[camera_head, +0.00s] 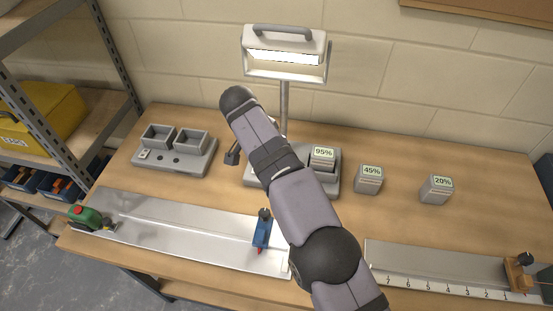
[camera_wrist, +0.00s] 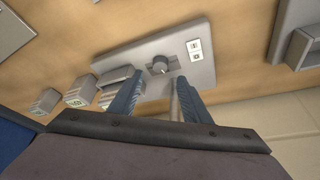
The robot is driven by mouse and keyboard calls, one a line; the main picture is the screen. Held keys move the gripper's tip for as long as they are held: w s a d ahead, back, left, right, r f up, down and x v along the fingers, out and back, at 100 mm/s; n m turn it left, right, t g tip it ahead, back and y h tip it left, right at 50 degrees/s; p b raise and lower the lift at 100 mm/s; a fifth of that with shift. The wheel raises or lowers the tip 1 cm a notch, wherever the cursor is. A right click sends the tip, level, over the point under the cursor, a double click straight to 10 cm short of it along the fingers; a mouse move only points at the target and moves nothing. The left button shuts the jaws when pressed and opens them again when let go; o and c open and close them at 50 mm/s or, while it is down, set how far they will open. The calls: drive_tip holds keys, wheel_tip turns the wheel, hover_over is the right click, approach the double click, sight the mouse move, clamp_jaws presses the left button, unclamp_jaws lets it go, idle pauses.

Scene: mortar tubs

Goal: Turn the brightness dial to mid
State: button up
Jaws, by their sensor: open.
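The brightness dial (camera_wrist: 159,65) is a dark round knob on a grey panel (camera_wrist: 205,70) in the wrist view. My gripper (camera_wrist: 158,80) is open, its two blue fingers pointing toward the dial. The dial shows just beyond and between the fingertips; I cannot tell whether they touch it. In the head view my arm covers the dial and most of the panel (camera_head: 332,182). A lit work lamp (camera_head: 285,52) stands on a post behind my arm. The dial's pointer setting is too small to read.
A block marked 95% (camera_head: 322,157) sits at the panel's right end. Blocks marked 45% (camera_head: 368,179) and 20% (camera_head: 437,188) stand to its right. A grey two-bin unit (camera_head: 175,152) is at left. Metal plates, a blue clamp (camera_head: 262,230) and a ruler (camera_head: 440,287) lie in front.

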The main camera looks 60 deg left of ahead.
idle(0.3)
